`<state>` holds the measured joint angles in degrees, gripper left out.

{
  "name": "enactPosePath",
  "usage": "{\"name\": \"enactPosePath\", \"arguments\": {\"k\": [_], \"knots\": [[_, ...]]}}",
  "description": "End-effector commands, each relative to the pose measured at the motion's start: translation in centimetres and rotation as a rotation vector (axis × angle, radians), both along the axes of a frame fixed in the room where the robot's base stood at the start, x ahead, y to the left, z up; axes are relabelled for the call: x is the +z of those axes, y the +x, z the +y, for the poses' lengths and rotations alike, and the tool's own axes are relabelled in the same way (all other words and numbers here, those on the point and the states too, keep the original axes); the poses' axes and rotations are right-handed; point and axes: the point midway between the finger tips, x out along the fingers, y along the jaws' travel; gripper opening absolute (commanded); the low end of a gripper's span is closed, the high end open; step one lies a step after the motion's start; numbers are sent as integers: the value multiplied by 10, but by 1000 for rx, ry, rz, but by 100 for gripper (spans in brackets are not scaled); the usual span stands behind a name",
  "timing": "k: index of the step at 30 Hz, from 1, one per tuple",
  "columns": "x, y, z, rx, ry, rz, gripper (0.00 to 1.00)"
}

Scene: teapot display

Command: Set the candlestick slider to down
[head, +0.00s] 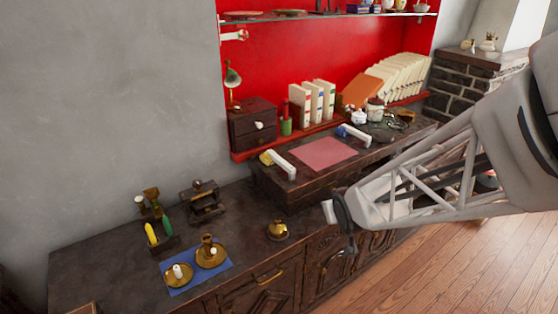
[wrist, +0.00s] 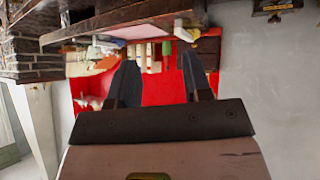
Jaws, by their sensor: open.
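Two brass candlesticks stand on a blue cloth (head: 193,288) at the front left of the dark cabinet. The left candlestick (head: 178,280) is a low dish with a short white piece at its middle. The right candlestick (head: 208,260) has a taller brass stem and a small white piece on its side. Which of these white pieces is the slider is too small to tell. My gripper (wrist: 157,62) is open and empty in the wrist view. In the head view my arm's end is right of the candlesticks, well apart from them. The wrist view does not clearly show the candlesticks.
A brass pot (head: 278,230) stands between the candlesticks and my arm. Behind the candlesticks are a holder with yellow and green pieces (head: 158,236) and a dark wooden stand (head: 204,200). A raised wooden step (head: 270,186) carries a pink mat (head: 323,153). The cabinet top (head: 100,272) is bare at left.

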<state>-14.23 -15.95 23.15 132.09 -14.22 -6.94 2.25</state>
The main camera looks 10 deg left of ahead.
Motion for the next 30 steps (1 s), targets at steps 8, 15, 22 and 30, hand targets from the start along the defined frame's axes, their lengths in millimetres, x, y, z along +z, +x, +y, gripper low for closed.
{"name": "enactPosePath", "arguments": {"k": [8, 15, 22, 30], "knots": [[-58, 31, 82, 196, 85, -153, 45], [-109, 31, 153, 363, 197, -269, 45], [-159, 9, 213, 517, 339, -358, 45], [-209, -34, 264, 660, 524, -433, 45]]}}
